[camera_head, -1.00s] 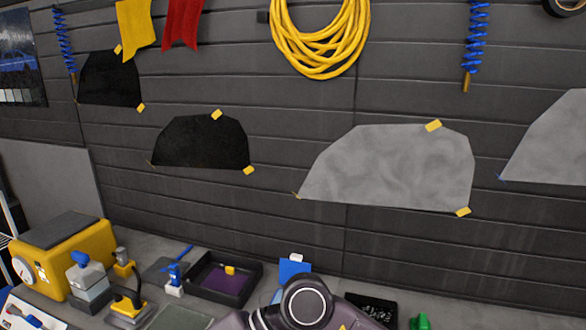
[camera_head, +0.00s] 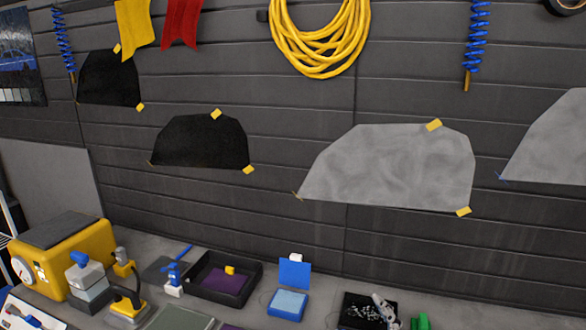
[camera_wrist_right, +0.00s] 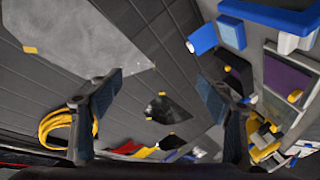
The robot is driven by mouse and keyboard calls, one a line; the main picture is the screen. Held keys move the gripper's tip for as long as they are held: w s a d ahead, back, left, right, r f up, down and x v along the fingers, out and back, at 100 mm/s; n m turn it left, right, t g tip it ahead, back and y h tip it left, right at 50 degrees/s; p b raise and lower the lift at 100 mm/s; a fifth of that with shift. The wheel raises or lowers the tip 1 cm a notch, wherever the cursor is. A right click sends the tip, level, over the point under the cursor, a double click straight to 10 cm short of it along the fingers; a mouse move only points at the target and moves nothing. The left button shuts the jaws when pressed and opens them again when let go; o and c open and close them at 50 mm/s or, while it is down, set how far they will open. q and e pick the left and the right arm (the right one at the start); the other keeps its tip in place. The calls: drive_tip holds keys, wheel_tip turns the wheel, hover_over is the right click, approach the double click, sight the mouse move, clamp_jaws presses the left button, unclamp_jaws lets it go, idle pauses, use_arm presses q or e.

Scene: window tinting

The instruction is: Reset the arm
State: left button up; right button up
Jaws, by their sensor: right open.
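My right gripper (camera_wrist_right: 160,90) shows in the right wrist view with its two dark fingers spread wide apart. It is open, with nothing between the fingers. Behind them are the wall, a grey film sheet (camera_wrist_right: 80,35) and the yellow cable coil (camera_wrist_right: 66,130). In the head view neither gripper can be made out clearly; a small grey-white shape over the small black tray at the bottom right is too unclear to name. My left gripper is in neither view.
The bench holds a yellow machine (camera_head: 82,245), a black tray with a purple pad (camera_head: 221,278), a light blue pad (camera_head: 288,303) and the small black tray (camera_head: 352,316). Film cutouts (camera_head: 395,165) and a yellow cable coil (camera_head: 322,62) hang on the wall.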

drive_tip(key=s+d+f+g, duration=0.1)
drive_tip(key=f, duration=0.1)
drive_tip(key=s+d+f+m, duration=0.1)
drive_tip(key=f, duration=0.1)
drive_tip(key=s+f+m+g+h, duration=0.1)
drive_tip(key=f, duration=0.1)
drive_tip(key=shift+s+d+f+g, duration=0.2)
drive_tip(key=shift+s+d+g, duration=0.1)
drive_tip(key=shift+d, duration=0.1)
drive_tip(key=s+d+f+m+g, duration=0.25)
drive_tip(key=s+f+g, duration=0.25)
drive_tip(key=s+f, duration=0.5)
drive_tip(key=s+d+f+m+g, duration=0.2)
drive_tip(key=s+f+m+g, duration=0.4)
drive_tip(key=s, duration=0.8)
wheel_tip(320, 180, down, 31)
drive_tip(key=n+b, duration=0.2)
drive_tip(key=b, duration=0.4)
drive_tip(key=s+d+f+g+b, duration=0.1)
drive_tip(key=s+f+b, duration=0.4)
drive_tip(key=s+f, duration=1.3)
wheel_tip(320, 180, down, 5)
drive_tip(key=shift+s+d+r+g, duration=0.2)
drive_tip(key=shift+d+g, duration=0.2)
drive_tip(key=shift+d, duration=0.5)
drive_tip(key=shift+n, duration=0.25)
drive_tip(key=shift+c, duration=0.6)
